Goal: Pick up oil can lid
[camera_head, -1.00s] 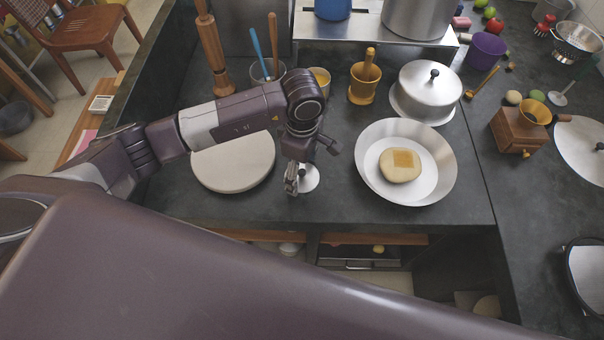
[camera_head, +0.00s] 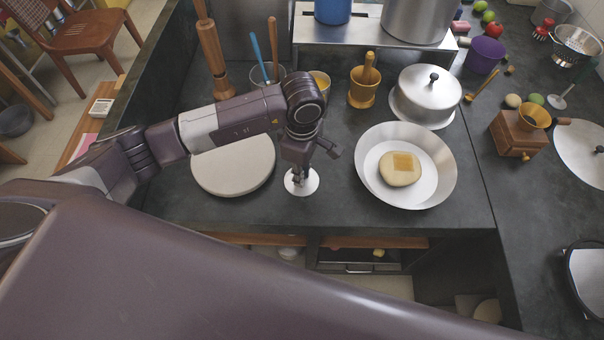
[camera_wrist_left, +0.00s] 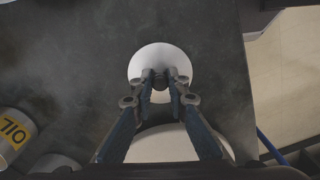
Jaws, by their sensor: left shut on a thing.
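The oil can lid is a small pale disc (camera_head: 308,187) with a dark knob. In the head view it shows below my left gripper (camera_head: 298,173), at the right of a round grey slab. In the left wrist view the lid (camera_wrist_left: 150,57) lies under the fingertips (camera_wrist_left: 158,78), which are closed around its knob. I cannot tell whether the lid rests on the counter or is slightly raised. A canister marked OIL (camera_wrist_left: 14,135) stands at the lower left of the wrist view. My right gripper is not in view.
The round grey slab (camera_head: 235,172) lies left of the lid. A wide metal pan (camera_head: 442,180) with a flat bread (camera_head: 398,176) is to the right. A brass mortar (camera_head: 361,95) and a lidded pot (camera_head: 425,97) stand behind. Dark counter is clear in front of the lid.

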